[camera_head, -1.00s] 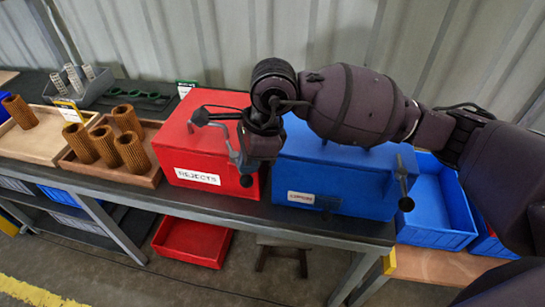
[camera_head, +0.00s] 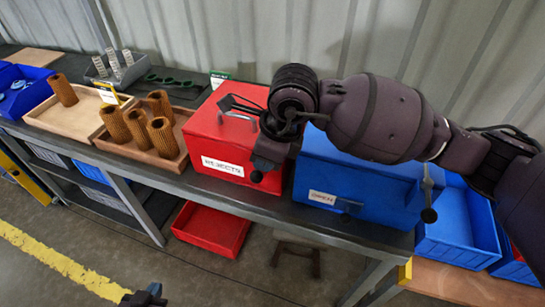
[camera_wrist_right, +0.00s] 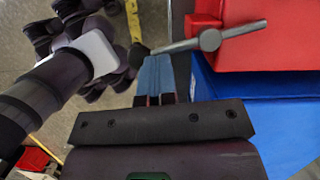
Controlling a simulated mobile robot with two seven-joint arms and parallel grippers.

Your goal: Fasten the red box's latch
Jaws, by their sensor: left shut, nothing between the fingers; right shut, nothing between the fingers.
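The red box (camera_head: 202,138), labelled REJECTS, stands on the bench with its lid down and a grey handle (camera_head: 238,117) on top. Its latch lever has a dark knob (camera_head: 256,176) low at the front right corner. My right gripper (camera_head: 268,157) is at that corner and hides most of the lever. In the right wrist view its shut, empty fingers (camera_wrist_right: 155,75) point at the grey lever (camera_wrist_right: 180,46), close to it; contact is unclear. The red box (camera_wrist_right: 240,38) is to the right there. My left gripper (camera_head: 143,296) is shut, low at the picture's bottom, away from the box.
A blue box (camera_head: 365,185) with a similar lever stands close right of the red box. Wooden trays (camera_head: 80,117) with brown cartridges are to the left. A red bin (camera_head: 210,230) is below the bench. My right arm crosses above the blue box.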

